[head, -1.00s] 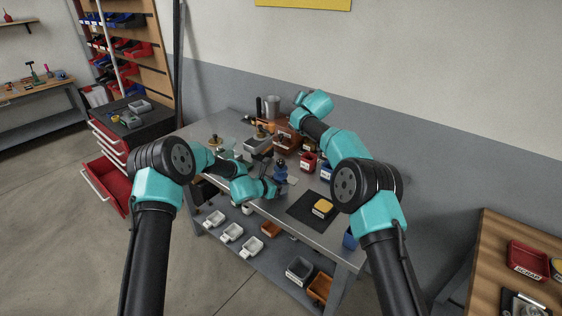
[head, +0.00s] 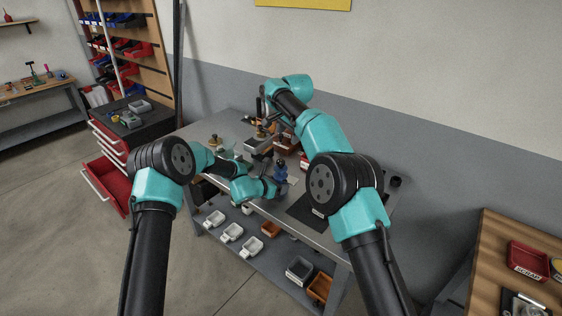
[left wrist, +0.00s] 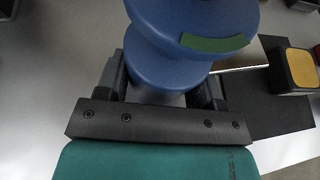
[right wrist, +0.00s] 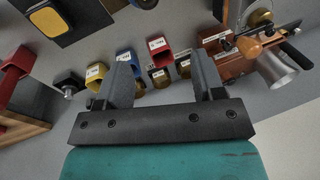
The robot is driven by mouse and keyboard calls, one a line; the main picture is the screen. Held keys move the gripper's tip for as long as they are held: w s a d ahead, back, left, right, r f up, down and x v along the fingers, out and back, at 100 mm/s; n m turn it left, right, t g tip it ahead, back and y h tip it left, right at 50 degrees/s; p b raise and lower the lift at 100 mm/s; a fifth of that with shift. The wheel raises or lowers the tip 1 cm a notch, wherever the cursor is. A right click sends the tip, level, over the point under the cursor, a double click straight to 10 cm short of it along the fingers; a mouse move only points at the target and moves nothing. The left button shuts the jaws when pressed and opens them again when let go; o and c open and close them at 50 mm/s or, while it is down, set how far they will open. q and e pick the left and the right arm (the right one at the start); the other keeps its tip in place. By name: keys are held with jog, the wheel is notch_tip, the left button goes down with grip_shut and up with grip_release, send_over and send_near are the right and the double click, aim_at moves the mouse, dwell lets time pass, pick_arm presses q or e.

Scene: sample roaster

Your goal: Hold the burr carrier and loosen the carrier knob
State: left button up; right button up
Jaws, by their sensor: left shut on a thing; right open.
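The blue burr carrier (head: 281,172) stands upright over the middle of the bench, with a dark top in the head view. In the left wrist view the blue carrier (left wrist: 165,72) fills the space between my fingers and bears a green patch. My left gripper (head: 273,186) is shut on it from the front left. The carrier knob cannot be told apart clearly. My right gripper (right wrist: 163,78) is open and empty, above the bench's small bins; its fingers are hard to see in the head view. A blue and dark part (right wrist: 146,3) is cut off at the right wrist view's top edge.
A black mat (head: 308,212) lies right of the carrier; a yellow-topped block (left wrist: 301,68) is on it. Red bin (right wrist: 158,54), blue bin (right wrist: 126,62) and yellow bin (right wrist: 96,74) stand near a brown box (right wrist: 236,65) and metal cup (right wrist: 274,70).

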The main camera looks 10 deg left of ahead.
aim_at(281, 159)
jog(key=shift+s+a+r+g, duration=0.1)
jog(key=shift+s+a+g, duration=0.15)
jog(key=shift+s, duration=0.3)
jog(key=shift+s+a+r+g, duration=0.1)
jog(key=shift+s+g, duration=0.25)
jog(key=shift+s, duration=0.15)
jog(key=shift+f, duration=0.15)
jog(key=f, duration=0.4)
jog(key=w+a+f, duration=0.1)
jog(key=f, duration=0.2)
jog(key=a+f, duration=0.1)
jog(key=f, duration=0.3)
jog(key=shift+w+f, duration=0.15)
jog(key=shift+f, duration=0.2)
jog(key=c, duration=0.9)
jog(key=shift+d, duration=0.1)
jog(key=shift+n, duration=0.3)
